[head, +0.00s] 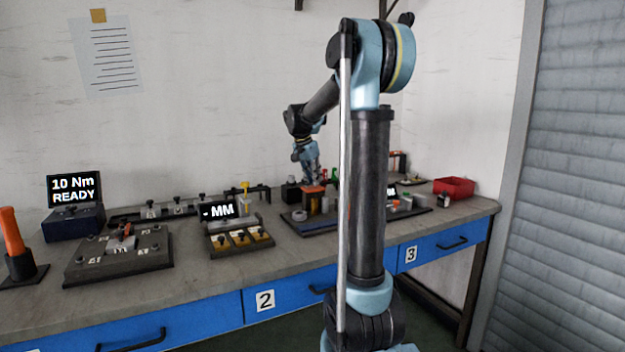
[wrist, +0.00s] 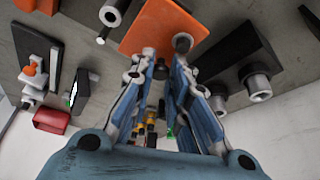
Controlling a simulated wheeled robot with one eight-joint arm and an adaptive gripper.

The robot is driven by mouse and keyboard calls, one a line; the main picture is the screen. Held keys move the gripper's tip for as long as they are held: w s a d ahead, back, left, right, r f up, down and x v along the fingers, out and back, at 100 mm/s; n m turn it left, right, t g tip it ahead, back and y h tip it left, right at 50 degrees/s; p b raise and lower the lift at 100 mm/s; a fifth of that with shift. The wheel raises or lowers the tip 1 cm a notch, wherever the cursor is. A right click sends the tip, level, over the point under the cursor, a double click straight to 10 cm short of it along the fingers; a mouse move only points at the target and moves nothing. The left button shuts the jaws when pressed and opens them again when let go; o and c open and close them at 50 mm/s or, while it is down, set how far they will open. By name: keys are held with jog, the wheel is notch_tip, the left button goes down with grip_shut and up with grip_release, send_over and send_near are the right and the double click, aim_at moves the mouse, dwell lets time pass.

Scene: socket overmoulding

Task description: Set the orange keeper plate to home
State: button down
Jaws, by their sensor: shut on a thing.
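The orange keeper plate (head: 314,189) is at my gripper (head: 308,172) in the head view, above the bench's middle section. In the wrist view the flat orange plate (wrist: 152,32) lies just beyond the fingertips. My gripper (wrist: 161,70) is shut there, its fingers closing around a small dark knob in front of the plate. Part of the plate's near edge is hidden by the fingers. Whether the plate rests on the posts below or hangs just above them I cannot tell.
A dark block with a metal cylinder (wrist: 255,82) stands close to the right of the fingers in the wrist view. A red bin (head: 455,187) is at the bench's right end. A display marked MM (head: 221,209) and a dark fixture plate (head: 85,262) stand left.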

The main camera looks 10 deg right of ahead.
aim_at(321, 188)
jog(key=shift+s+d, duration=0.25)
jog(key=shift+s, duration=0.5)
jog(key=shift+s+d, duration=0.25)
jog(key=shift+s, duration=0.5)
jog(key=c, duration=1.5)
grip_release()
jog(key=shift+s+r, duration=0.1)
jog(key=v, duration=1.1)
jog(key=shift+s+a+r, duration=0.1)
jog(key=shift+a+r, duration=0.05)
jog(key=shift+r, duration=0.2)
